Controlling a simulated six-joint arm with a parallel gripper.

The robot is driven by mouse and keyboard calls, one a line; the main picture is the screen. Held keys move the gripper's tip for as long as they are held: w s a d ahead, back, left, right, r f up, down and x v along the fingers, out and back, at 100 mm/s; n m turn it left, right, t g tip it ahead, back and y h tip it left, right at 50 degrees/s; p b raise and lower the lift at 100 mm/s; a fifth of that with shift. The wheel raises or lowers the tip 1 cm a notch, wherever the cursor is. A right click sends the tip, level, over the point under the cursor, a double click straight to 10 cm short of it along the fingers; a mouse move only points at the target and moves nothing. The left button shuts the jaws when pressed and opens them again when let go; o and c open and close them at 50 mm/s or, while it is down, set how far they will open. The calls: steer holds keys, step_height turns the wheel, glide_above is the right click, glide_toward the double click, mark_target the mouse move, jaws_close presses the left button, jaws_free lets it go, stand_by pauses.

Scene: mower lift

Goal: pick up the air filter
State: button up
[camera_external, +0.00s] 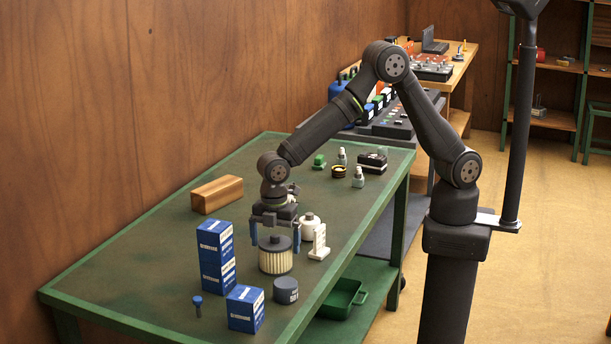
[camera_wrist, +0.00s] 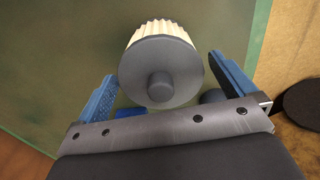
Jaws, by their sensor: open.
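The air filter (camera_external: 275,259) is a cream pleated cylinder with a dark grey cap and a central knob. It stands upright on the green-edged table (camera_external: 140,262). My gripper (camera_external: 275,243) is open over it, pointing down, with its blue fingers spread to the left and right of the filter's top. In the wrist view the air filter (camera_wrist: 161,68) lies ahead of the gap between the blue fingers of my gripper (camera_wrist: 166,82). The fingers look apart from it.
A white bracket (camera_external: 319,243) and a white canister (camera_external: 309,226) stand close to the right. Blue boxes (camera_external: 216,255), a dark grey cylinder (camera_external: 286,290) and a blue-topped bolt (camera_external: 197,305) are in front. A wooden block (camera_external: 217,195) lies behind left. The left table end is clear.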

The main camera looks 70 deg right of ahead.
steer(key=shift+f, duration=0.95)
steer(key=shift+c, duration=0.4)
steer(key=c, duration=0.9)
steer(key=shift+r, duration=0.15)
